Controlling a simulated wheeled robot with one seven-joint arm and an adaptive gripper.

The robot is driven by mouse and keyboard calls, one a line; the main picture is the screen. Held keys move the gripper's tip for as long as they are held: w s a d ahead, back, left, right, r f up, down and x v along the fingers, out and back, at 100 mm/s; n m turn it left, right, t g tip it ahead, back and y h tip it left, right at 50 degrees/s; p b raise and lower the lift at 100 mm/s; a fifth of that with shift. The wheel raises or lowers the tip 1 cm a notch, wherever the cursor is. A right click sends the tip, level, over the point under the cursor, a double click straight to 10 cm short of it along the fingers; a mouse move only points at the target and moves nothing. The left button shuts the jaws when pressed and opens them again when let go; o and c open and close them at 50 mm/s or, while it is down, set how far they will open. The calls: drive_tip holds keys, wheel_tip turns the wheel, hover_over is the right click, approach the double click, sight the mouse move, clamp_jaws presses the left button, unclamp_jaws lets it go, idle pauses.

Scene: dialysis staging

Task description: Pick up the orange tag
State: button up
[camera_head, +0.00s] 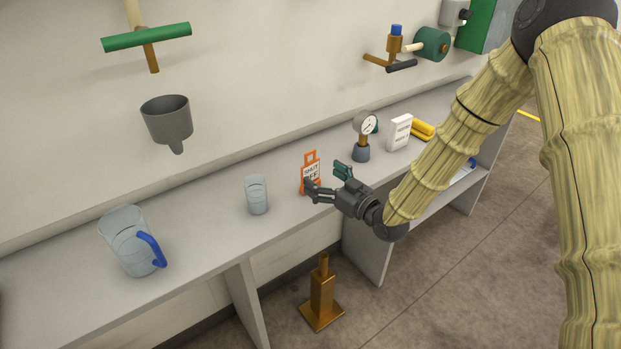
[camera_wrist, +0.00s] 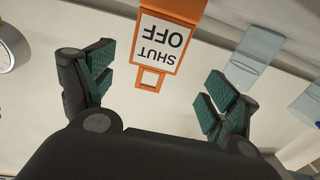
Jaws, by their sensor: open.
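The orange tag (camera_head: 310,158) stands upright on the grey bench, with a white panel that reads "SHUT OFF". In the wrist view the tag (camera_wrist: 165,48) appears upside down, between and beyond the two fingers. My gripper (camera_head: 326,180) is open and empty, right at the tag in the head view. One finger covers the tag's lower part there. In the wrist view my gripper (camera_wrist: 158,88) has its green-padded fingers wide apart, one on each side of the tag. I cannot tell whether anything touches it.
A clear glass (camera_head: 256,195) stands left of the tag, and a clear jug (camera_head: 128,243) with a blue handle stands farther left. A pressure gauge (camera_head: 363,125) and a white box (camera_head: 399,132) stand to the right. A brown post (camera_head: 322,297) stands on the floor before the bench (camera_head: 210,225).

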sight(311, 168)
drive_tip(key=shift+d+p+x, duration=0.2)
drive_tip(key=shift+p+x, duration=1)
drive_tip(key=shift+x, duration=1.9)
drive_tip(key=shift+w+f, duration=0.2)
drive_tip(key=c, duration=1.1)
